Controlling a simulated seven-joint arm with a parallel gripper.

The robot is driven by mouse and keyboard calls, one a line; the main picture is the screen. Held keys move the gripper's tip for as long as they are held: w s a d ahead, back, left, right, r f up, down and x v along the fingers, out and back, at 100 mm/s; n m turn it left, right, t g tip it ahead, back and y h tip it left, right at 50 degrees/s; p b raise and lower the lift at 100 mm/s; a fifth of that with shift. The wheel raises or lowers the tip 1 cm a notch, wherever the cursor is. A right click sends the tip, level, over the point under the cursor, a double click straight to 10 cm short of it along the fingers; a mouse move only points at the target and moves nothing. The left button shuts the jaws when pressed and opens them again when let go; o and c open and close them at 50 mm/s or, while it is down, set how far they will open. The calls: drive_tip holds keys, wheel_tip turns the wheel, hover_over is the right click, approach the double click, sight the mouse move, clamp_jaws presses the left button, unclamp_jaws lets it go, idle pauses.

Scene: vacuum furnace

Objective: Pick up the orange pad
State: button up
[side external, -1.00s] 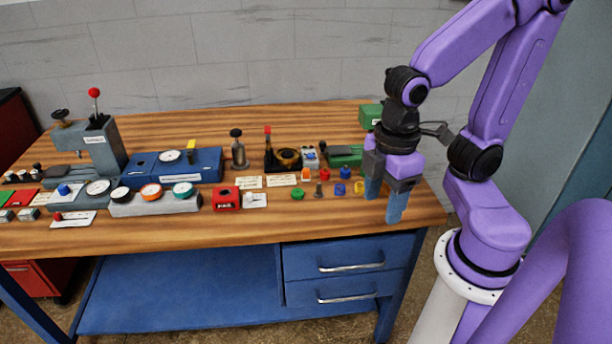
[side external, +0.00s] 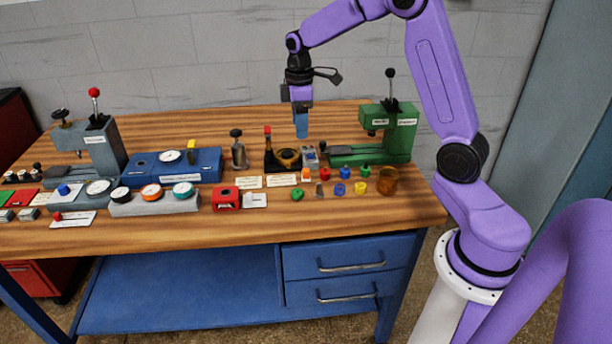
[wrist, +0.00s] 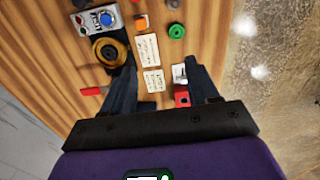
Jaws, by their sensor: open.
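The orange pad (side external: 306,175) appears as a small orange block on the wooden bench, just in front of a small grey box with a blue button (side external: 310,158). In the wrist view the orange pad (wrist: 141,22) lies near the top edge, beyond my fingertips. My gripper (side external: 301,133) hangs above the back part of the bench, apart from the pad and higher than it.
A black fixture with a brass ring (side external: 288,159) stands left of the pad. Red, green, blue and yellow small parts and an amber cylinder (side external: 388,180) lie to the right. A green press (side external: 388,135) stands behind them. The bench's front strip is clear.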

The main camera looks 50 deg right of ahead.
drive_tip(key=w+d, duration=0.1)
drive_tip(key=d, duration=0.2)
hover_over(306, 170)
drive_tip(key=f, duration=1.2)
drive_tip(key=shift+w+a+f, duration=0.1)
drive_tip(key=shift+a+f, duration=0.1)
drive_tip(key=shift+f, duration=0.15)
drive_tip(key=shift+d+f, duration=0.15)
drive_tip(key=shift+f, duration=1.25)
drive_tip(key=shift+d+f, duration=0.1)
drive_tip(key=shift+f, duration=1.25)
clamp_jaws()
